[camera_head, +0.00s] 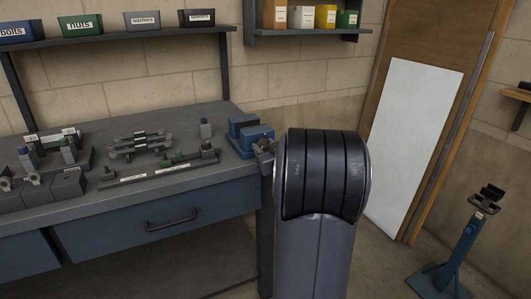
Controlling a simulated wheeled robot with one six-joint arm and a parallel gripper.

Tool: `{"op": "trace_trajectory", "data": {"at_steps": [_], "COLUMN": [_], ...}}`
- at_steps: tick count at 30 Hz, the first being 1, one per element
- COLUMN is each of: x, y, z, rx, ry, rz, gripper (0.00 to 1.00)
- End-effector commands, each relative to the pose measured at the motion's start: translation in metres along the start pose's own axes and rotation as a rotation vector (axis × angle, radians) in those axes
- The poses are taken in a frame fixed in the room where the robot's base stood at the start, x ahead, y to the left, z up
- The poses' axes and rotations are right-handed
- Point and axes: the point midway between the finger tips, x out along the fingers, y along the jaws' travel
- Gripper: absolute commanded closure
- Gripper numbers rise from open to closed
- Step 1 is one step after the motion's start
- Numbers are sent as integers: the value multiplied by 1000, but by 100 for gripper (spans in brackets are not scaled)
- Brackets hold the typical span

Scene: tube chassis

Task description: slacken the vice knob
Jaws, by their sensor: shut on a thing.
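The blue vice (245,133) sits on the right front corner of the grey workbench (205,112). My gripper (264,150) is at the vice's front right side, largely hidden behind my own dark arm link. The small grey part of it that shows meets the vice where the knob is, and it is shut there. The knob itself is mostly covered, so its turn cannot be read.
Racks, a rail with grey parts (160,173) and several small fittings lie on the bench to the left. Labelled bins (80,24) stand on the shelf above. A blue stand (462,245) is on the floor at right, near a wooden door (425,55).

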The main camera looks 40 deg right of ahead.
Motion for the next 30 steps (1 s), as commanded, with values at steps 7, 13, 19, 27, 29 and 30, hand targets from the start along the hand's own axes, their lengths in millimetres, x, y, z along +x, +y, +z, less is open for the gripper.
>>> {"op": "trace_trajectory", "data": {"at_steps": [7,13,19,27,29,30], "x": [1,1,1,1,1,1], "y": [0,0,0,1,1,1], "z": [0,0,0,0,0,0], "rx": [-235,-426,-615,-872,-928,-966], "ry": [7,8,6,5,5,5], "rz": [0,1,2,3,4,4], "gripper": [86,86,86,85,86,86]}}
